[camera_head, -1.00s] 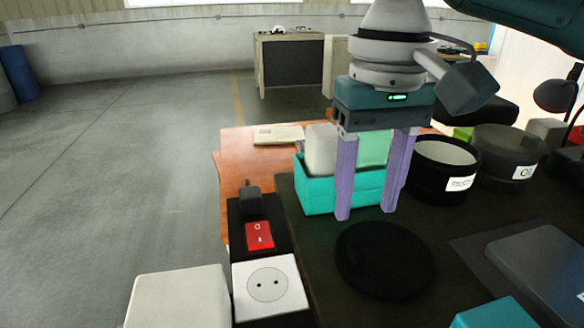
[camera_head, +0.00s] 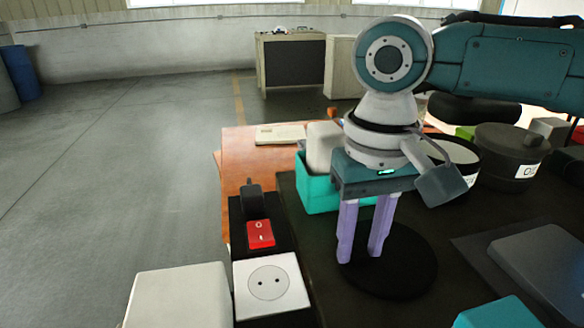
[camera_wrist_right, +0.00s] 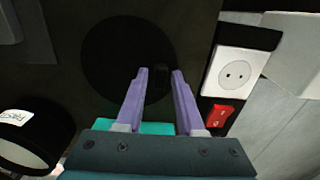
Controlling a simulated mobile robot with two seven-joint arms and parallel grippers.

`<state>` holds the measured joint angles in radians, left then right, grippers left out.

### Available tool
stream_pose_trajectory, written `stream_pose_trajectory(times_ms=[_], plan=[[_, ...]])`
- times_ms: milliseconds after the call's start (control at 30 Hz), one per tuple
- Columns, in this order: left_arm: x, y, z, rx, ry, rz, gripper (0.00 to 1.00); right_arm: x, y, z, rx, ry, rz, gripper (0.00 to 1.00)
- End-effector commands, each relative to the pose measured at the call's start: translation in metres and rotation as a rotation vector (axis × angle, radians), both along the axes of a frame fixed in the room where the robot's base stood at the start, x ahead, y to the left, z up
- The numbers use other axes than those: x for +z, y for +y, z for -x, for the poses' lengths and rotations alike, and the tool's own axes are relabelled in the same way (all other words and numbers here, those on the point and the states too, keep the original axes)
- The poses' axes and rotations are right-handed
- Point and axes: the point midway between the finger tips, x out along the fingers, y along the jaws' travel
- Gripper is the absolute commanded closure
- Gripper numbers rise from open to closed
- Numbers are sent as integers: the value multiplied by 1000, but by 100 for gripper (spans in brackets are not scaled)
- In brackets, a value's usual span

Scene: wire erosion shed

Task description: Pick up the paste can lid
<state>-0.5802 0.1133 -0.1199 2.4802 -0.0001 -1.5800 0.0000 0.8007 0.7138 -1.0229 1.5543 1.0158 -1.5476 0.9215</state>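The paste can lid (camera_head: 408,268) is a flat black disc lying on the dark bench top, in the lower middle of the head view. In the right wrist view the lid (camera_wrist_right: 108,55) is at top centre, with a small dark knob (camera_wrist_right: 157,84) on it. My right gripper (camera_head: 361,255) points down at the lid's left part, its two lilac fingers apart. In the wrist view the gripper (camera_wrist_right: 160,72) has the knob between its fingers, with no clear contact. My left gripper is out of view.
The open black paste can (camera_head: 462,168) and a lidded dark can (camera_head: 508,150) stand behind, right of the turquoise bin (camera_head: 318,195). A white socket (camera_head: 268,285) and red switch (camera_head: 261,234) lie left of the lid. A grey slab (camera_head: 545,265) lies to the right.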

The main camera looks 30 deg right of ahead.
Motion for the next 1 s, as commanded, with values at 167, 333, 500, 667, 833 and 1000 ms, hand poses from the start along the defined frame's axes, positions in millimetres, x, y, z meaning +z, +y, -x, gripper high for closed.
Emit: stream_pose_trajectory(times_ms=[167, 333, 500, 667, 833, 1000], plan=[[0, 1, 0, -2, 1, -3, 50, 0, 0, 0, 0, 0, 0, 84], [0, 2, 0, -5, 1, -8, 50, 0, 0, 0, 0, 0, 0, 100], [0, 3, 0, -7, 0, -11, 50, 0, 0, 0, 0, 0, 0, 100], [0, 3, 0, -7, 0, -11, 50, 0, 0, 0, 0, -1, 0, 100], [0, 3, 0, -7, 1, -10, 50, 1, 0, 0, 0, -1, 0, 100], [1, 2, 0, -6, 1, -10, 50, 6, 0, -1, 0, -2, -1, 100]])
